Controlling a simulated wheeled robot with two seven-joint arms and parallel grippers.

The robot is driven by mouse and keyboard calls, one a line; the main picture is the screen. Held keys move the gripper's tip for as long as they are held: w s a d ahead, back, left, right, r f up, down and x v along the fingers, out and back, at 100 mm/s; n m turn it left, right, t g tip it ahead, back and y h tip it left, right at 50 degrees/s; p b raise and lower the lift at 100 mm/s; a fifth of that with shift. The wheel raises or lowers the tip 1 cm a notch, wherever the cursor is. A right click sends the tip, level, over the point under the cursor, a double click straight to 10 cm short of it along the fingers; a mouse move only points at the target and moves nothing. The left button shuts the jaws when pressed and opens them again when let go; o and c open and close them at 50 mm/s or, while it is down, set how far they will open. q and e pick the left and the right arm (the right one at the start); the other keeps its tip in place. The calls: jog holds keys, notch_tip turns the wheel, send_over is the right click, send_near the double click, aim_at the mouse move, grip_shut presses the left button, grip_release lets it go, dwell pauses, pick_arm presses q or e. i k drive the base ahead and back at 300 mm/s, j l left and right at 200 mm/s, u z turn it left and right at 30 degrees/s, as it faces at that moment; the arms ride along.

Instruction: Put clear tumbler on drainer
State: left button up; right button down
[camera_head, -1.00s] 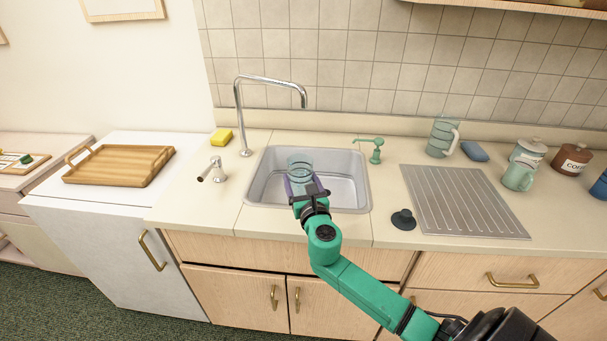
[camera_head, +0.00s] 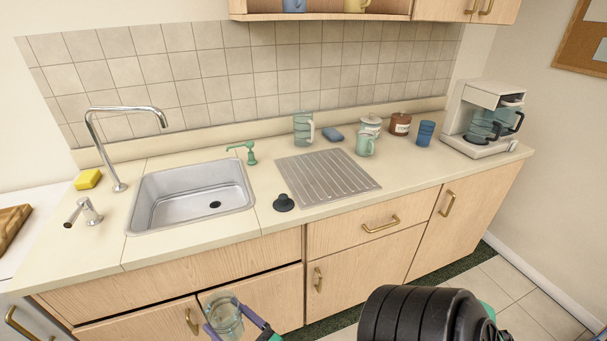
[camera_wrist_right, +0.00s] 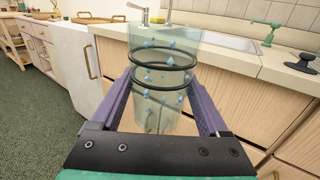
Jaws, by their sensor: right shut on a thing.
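The clear tumbler (camera_head: 226,318) is held upright in my right gripper (camera_head: 236,327), in front of the cabinet doors and below the counter edge. In the right wrist view the tumbler (camera_wrist_right: 160,85) stands between the two purple fingers of the right gripper (camera_wrist_right: 163,98). It is see-through, with dark rings and blue drop marks. The drainer (camera_head: 325,177) is a ribbed metal plate lying on the counter right of the sink; its surface is bare. My left gripper is not in view.
The sink (camera_head: 190,195) is empty, with a tall tap (camera_head: 125,112). A black plug (camera_head: 284,203) lies at the drainer's front left corner. A coffee machine (camera_head: 485,120) stands far right.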

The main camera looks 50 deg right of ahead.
aim_at(336, 180)
jog(key=i+z, duration=0.2)
jog(key=z, duration=0.25)
jog(key=i+j+z, duration=0.15)
jog(key=z, duration=0.25)
jog(key=i+j+z, duration=0.2)
jog(key=z, duration=0.25)
jog(key=i+j+z, duration=0.15)
jog(key=z, duration=0.25)
